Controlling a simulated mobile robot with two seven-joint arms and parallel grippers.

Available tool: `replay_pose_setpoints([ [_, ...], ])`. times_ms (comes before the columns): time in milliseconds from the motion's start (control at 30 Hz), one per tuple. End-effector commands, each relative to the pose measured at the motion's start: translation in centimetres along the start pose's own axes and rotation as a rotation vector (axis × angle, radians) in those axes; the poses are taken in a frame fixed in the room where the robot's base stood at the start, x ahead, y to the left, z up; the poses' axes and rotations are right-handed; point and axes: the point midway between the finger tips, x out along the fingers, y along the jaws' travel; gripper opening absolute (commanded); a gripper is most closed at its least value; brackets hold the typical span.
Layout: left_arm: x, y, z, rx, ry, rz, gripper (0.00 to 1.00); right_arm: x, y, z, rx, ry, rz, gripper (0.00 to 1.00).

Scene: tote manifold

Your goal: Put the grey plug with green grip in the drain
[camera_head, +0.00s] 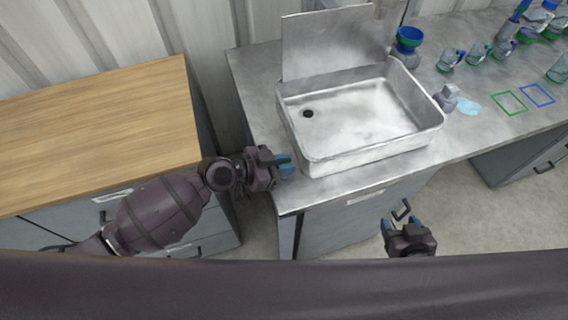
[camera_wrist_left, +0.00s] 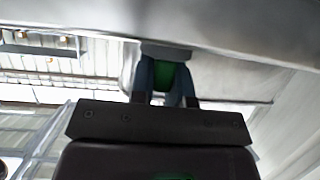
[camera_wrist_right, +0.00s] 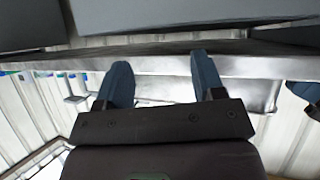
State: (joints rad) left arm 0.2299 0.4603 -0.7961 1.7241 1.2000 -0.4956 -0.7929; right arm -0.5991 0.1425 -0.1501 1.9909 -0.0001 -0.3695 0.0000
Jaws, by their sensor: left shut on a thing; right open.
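The metal sink (camera_head: 350,150) sits on the counter, and its drain (camera_head: 308,114) is a dark round hole at the left of the basin floor. My left gripper (camera_head: 286,165) is at the left outside of the sink, near its front left corner. In the left wrist view my left gripper (camera_wrist_left: 166,85) is shut on the plug's green grip (camera_wrist_left: 167,76), with the grey plug (camera_wrist_left: 166,50) beyond the fingertips. The plug cannot be made out in the head view. My right gripper (camera_head: 387,226) is open and empty in front of the counter; its spread fingers show in the right wrist view (camera_wrist_right: 160,80).
A wooden-topped cabinet (camera_head: 100,120) stands at the left. A grey bottle (camera_head: 447,97) and a light blue puddle (camera_head: 469,105) are right of the sink. Green (camera_head: 510,102) and blue (camera_head: 538,95) outlines and several glass vessels (camera_head: 478,53) are further right. The basin looks empty.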

Motion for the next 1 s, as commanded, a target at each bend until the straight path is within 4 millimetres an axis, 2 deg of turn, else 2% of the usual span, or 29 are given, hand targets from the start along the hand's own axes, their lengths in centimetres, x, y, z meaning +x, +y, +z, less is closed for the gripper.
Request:
replay_pose_setpoints([
  [167, 0.1, 0.0, 0.3, 0.000, 0.000, 0.000, 0.00, -0.1, 0.0, 1.1, 0.000, -0.014, 0.001, 0.62],
  [200, 0.1, 0.0, 0.2, 0.000, 0.000, 0.000, 0.22, -0.1, 0.0, 1.1, 0.000, -0.016, 0.002, 0.62],
  [333, 0.1, 0.0, 0.2, 0.000, -0.001, 0.000, 0.42, -0.2, 0.1, 1.1, 0.000, -0.017, 0.002, 0.62],
  [567, 0.1, 0.0, 0.2, 0.000, -0.001, 0.000, 0.42, -0.1, 0.0, 0.7, 0.000, -0.010, 0.001, 0.62],
  [767, 0.0, 0.0, 0.3, -0.003, -0.001, -0.001, 0.42, -0.1, 0.0, -0.5, -0.002, 0.006, -0.001, 0.62],
  [1000, -3.5, -0.2, 0.6, 0.002, -0.003, 0.000, 0.42, 0.6, -0.1, 0.2, -0.002, 0.011, -0.001, 0.62],
])
